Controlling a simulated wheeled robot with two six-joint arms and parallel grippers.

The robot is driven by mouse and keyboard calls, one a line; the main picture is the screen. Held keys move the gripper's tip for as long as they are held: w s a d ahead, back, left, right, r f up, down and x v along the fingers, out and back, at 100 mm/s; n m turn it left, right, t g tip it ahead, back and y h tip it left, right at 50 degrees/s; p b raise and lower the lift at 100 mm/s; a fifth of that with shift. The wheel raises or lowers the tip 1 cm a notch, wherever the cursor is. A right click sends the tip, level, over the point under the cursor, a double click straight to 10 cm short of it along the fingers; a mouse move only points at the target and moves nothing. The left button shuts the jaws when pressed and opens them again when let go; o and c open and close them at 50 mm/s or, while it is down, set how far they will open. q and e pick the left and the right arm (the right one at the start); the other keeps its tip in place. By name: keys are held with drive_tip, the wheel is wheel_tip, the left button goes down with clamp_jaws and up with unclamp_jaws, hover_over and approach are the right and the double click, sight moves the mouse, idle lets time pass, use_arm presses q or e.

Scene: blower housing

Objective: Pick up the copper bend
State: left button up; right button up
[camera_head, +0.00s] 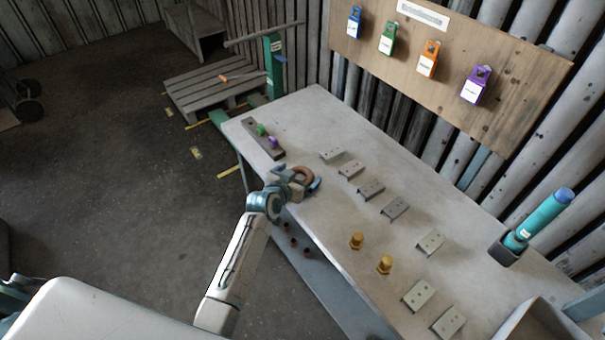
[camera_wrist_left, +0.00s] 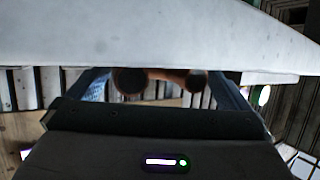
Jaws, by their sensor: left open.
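The copper bend (camera_head: 304,173) is a curved, brown-orange pipe piece at the table's left edge in the head view. My left gripper (camera_head: 300,184) is open right at it, and its fingers partly cover the bend. In the left wrist view the bend (camera_wrist_left: 165,74) lies between the two spread fingers of the left gripper (camera_wrist_left: 163,88), with its two dark round ends facing the camera. A gap shows between the bend and each finger. My right gripper is not in view.
The grey table (camera_head: 330,235) carries several metal brackets (camera_head: 371,189), two brass fittings (camera_head: 356,241) and a dark block with green and purple pieces (camera_head: 264,140). A teal cylinder (camera_head: 537,222) stands at the right. Tagged padlocks (camera_head: 428,60) hang on the board behind.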

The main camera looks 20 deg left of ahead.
use_arm(q)
drive_tip(key=shift+c, duration=0.2)
drive_tip(key=c, duration=1)
